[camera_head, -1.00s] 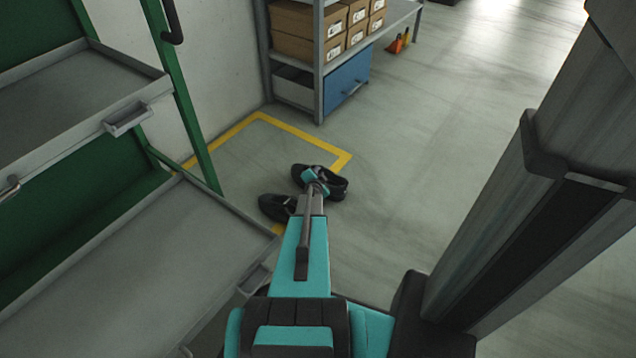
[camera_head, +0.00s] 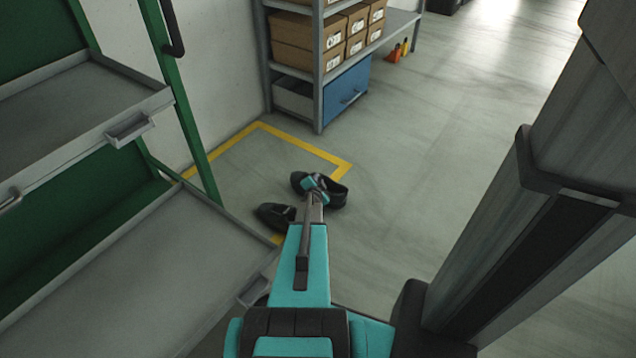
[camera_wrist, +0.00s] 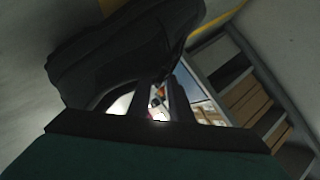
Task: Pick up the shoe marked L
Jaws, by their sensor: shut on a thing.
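Two dark shoes show in the head view, near the yellow floor line. My gripper (camera_head: 313,183) is at the far shoe (camera_head: 335,194) and is shut on it. My arm and gripper hide part of this shoe. In the wrist view the held shoe (camera_wrist: 125,55) is large and dark across the upper left, close against the jaws. The other shoe (camera_head: 273,215) lies to the left and nearer, beside my arm, which partly hides it. No L mark can be read on either shoe. I cannot tell whether the held shoe is clear of the floor.
A green-framed rack with grey trays (camera_head: 130,285) stands close on the left. A grey shelf with cardboard boxes (camera_head: 292,45) and a blue drawer (camera_head: 346,92) stands at the back. Small orange things (camera_head: 398,52) are beyond it.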

